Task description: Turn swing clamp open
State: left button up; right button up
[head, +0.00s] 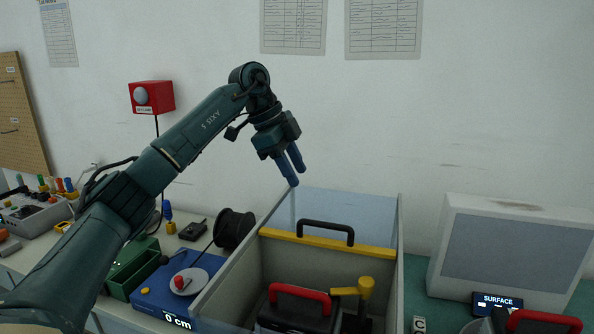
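A yellow swing clamp (365,297) stands upright inside the grey-walled bay (399,265) at the lower middle of the head view. It has a thick post with a wider cap and a short arm pointing left, towards a dark unit with a red handle (299,291). I cannot tell whether the arm touches that unit. Its base is partly hidden. My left gripper (297,177) is above and to the left of the clamp, near the bay's clear back panel, with its two blue fingers slightly apart and nothing between them. My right gripper is not in view.
A yellow bar with a black handle (325,228) crosses the bay behind the clamp. To the left are a blue scale (152,298), a black spool (234,229) and a green bin (131,266). A grey-screened box (510,246) stands at right. A red wall box (151,97) hangs at upper left.

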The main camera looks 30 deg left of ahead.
aim_at(366, 285)
jog(key=k, duration=1)
